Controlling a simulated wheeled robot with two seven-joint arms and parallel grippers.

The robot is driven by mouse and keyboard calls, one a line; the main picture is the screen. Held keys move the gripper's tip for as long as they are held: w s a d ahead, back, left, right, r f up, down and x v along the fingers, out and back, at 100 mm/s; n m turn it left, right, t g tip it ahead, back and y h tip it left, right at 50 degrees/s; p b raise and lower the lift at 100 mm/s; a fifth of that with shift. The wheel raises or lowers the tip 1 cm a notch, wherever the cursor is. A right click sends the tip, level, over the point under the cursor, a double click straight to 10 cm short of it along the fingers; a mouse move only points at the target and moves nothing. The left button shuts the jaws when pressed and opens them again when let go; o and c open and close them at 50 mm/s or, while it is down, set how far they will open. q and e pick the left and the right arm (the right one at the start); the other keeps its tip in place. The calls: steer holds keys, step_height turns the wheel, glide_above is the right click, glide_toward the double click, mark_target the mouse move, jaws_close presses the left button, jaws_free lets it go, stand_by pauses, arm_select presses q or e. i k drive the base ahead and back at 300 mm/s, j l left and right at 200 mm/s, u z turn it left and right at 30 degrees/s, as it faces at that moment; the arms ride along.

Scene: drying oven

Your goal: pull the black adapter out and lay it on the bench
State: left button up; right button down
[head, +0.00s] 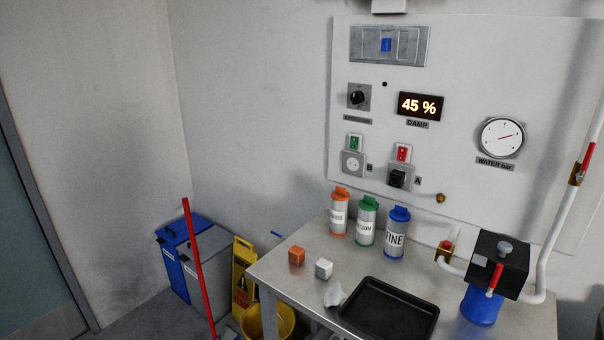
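The black adapter (397,178) sits in the right-hand socket on the white wall panel (460,70), below a switch with a red face (403,153). The socket to its left (352,164), below a switch with a green face (355,142), has nothing plugged in. The metal bench (293,278) stands below the panel. Neither of my grippers shows in the head view.
On the bench stand orange (339,213), green (366,222) and blue (396,233) canisters, an orange block (297,256), a white block (323,268) and a black tray (423,325). Pipes and a black box (497,262) fill the right.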

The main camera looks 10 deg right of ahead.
mark_target(396, 179)
steer(key=z, duration=0.2)
steer(key=i+j+z, duration=0.25)
steer(key=z, duration=0.15)
steer(key=i+j+z, duration=0.15)
steer(key=j+z, duration=0.25)
steer(key=i+j, duration=0.1)
steer(key=j, duration=0.25)
steer(key=i+j+z, duration=0.1)
steer(key=j, duration=0.3)
steer(key=i+j, duration=0.15)
steer(key=j, duration=0.2)
steer(key=i+j, duration=0.1)
steer(key=j, duration=0.3)
steer(key=i+j+z, duration=0.1)
steer(key=j, duration=0.3)
